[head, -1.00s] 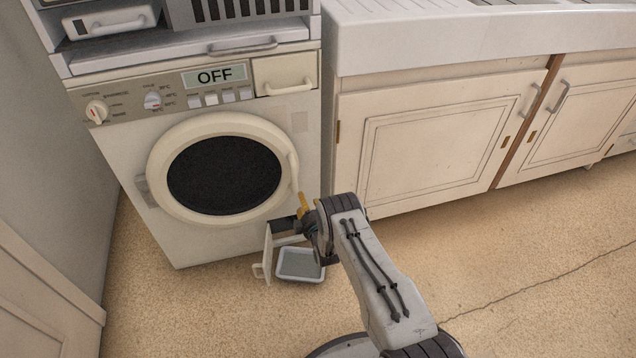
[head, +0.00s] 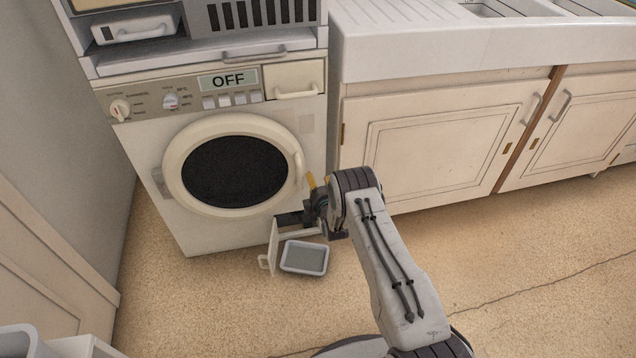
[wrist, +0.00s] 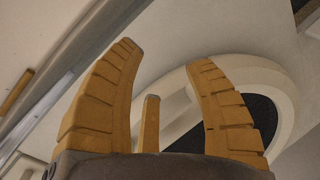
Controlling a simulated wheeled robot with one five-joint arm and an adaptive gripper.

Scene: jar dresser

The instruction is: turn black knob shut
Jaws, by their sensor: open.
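The washing machine (head: 150,160) stands at the left with its round door (head: 235,163) shut. At its lower right, a small flap (head: 272,246) hangs open beside a dark opening (head: 290,219). I cannot make out a black knob; my gripper partly covers this area. The door's rim (wrist: 285,90) shows behind the right finger.
A shallow grey tray (head: 305,258) lies on the floor below the opening. Cream cupboards (head: 440,140) under a white sink stand close to the right of my gripper. The door handle (head: 299,165) is nearby.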

